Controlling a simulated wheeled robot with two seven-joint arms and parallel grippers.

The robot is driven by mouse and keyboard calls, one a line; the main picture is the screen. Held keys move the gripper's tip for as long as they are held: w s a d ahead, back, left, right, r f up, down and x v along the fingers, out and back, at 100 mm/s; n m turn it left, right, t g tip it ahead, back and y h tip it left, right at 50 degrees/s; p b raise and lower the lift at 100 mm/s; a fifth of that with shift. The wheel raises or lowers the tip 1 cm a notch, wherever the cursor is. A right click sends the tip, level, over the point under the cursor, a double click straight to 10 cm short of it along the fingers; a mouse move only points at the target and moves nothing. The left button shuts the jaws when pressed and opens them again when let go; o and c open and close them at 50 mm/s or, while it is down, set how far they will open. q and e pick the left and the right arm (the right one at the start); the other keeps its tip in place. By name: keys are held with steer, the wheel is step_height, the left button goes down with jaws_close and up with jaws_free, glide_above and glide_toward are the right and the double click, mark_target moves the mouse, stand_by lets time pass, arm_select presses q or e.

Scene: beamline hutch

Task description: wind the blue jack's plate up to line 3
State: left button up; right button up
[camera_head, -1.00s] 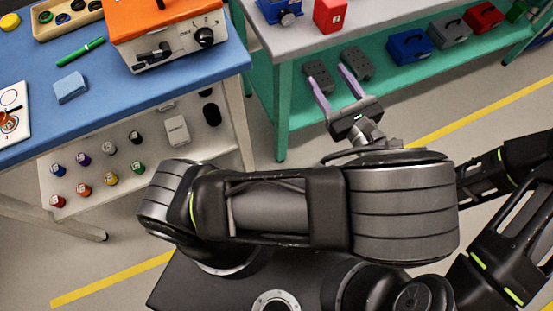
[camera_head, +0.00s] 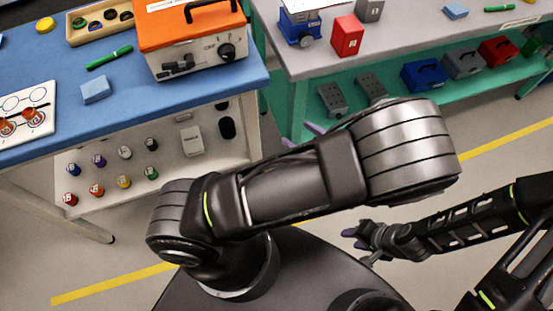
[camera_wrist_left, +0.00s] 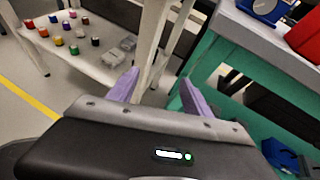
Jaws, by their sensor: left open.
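The blue jack (camera_head: 300,30) stands on the grey bench, with a grey knob on its front and a pale plate on top. Its scale lines cannot be read. Part of the jack shows at the top right of the left wrist view (camera_wrist_left: 262,9). My left gripper (camera_head: 301,135) is open and empty, below and in front of the bench edge, apart from the jack. My arm partly hides it in the head view; its two purple fingers show apart in the left wrist view (camera_wrist_left: 160,92). My right gripper (camera_head: 362,243) is low over the floor, far from the jack; its opening is unclear.
A red block (camera_head: 347,36) stands right of the jack, with a grey block (camera_head: 369,9) behind. The green lower shelf (camera_head: 400,95) holds dark blocks and toolboxes. A blue-topped table (camera_head: 130,120) with an orange-topped device (camera_head: 195,45) is at left.

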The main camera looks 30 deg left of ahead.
arm_select(q)
steer(key=s+a+f+n+g+h, duration=0.2)
steer(key=s+a+f+n+g, duration=0.1)
steer(key=s+f, duration=0.3)
steer(key=shift+f+g+p, duration=0.35)
steer(key=shift+f+g, duration=0.1)
steer(key=shift+g, duration=0.15)
steer(key=shift+s, duration=0.1)
